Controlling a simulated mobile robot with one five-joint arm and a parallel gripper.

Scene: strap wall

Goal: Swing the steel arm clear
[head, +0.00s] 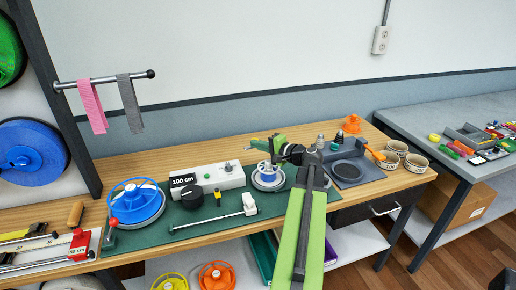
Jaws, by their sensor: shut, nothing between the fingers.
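A thin steel arm (208,221) lies low across the front of the green mat (185,239), with a white block (249,204) at its right end. A second steel bar (104,80) with a black knob sticks out from the rack at upper left; a pink strap (93,107) and a grey strap (130,104) hang over it. My gripper (256,144) is shut and empty, pointing left above the small white and blue reel (268,180), apart from both steel parts. My green arm hides part of the bench's right half.
Cups (397,148) and a grey tray (355,172) are at right. Blue and green rolls hang at left.

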